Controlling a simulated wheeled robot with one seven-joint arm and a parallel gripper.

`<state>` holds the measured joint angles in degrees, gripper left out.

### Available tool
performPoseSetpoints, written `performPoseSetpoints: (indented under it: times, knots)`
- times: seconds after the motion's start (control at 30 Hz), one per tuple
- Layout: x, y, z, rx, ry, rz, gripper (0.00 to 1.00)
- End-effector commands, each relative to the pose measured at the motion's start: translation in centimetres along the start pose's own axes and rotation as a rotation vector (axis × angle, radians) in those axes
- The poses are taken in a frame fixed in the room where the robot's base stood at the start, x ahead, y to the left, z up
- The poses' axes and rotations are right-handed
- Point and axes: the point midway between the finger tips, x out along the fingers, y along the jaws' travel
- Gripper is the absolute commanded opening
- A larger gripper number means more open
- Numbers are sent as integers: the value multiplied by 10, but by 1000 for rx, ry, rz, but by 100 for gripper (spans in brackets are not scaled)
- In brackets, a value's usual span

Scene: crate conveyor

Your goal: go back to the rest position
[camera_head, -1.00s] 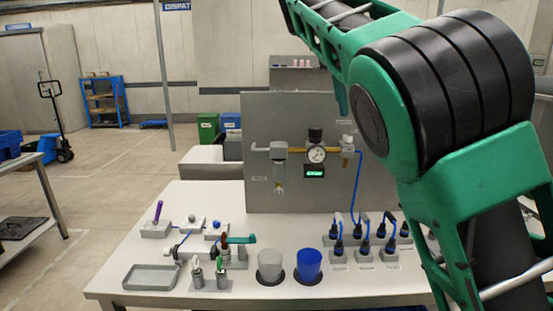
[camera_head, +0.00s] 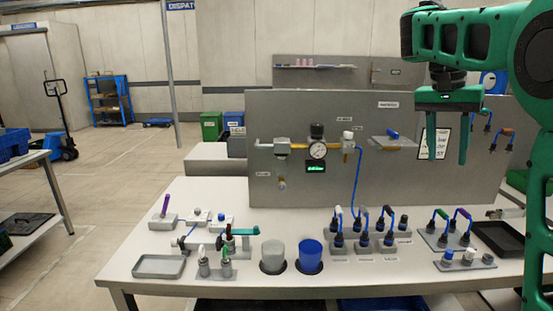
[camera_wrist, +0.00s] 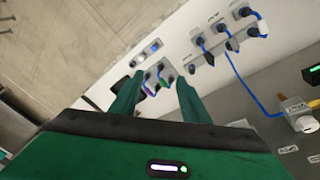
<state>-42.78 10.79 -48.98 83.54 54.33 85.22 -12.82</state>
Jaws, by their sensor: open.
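My gripper (camera_head: 448,155) hangs at the upper right in the head view, fingers pointing down. Its two green fingers are apart with nothing between them. It is in front of the right part of the grey upright panel (camera_head: 225,167), well above the white workbench (camera_head: 230,275). In the wrist view my gripper (camera_wrist: 157,82) shows both fingers spread, with the bench and its plugged cables some way beyond the tips.
The panel carries a pressure gauge (camera_head: 318,150). Open floor lies to the left.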

Motion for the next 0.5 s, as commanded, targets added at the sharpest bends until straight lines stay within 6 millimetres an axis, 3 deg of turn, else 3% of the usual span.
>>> performPoseSetpoints:
  times: [0.03,0.2,0.37,0.5]
  knots:
    - [18,28,-2,-2,-34,4,42]
    - [70,92,13,-54,-103,1,42]
    - [111,140,47,-110,-142,-27,42]
    - [143,170,89,-156,-158,-63,42]
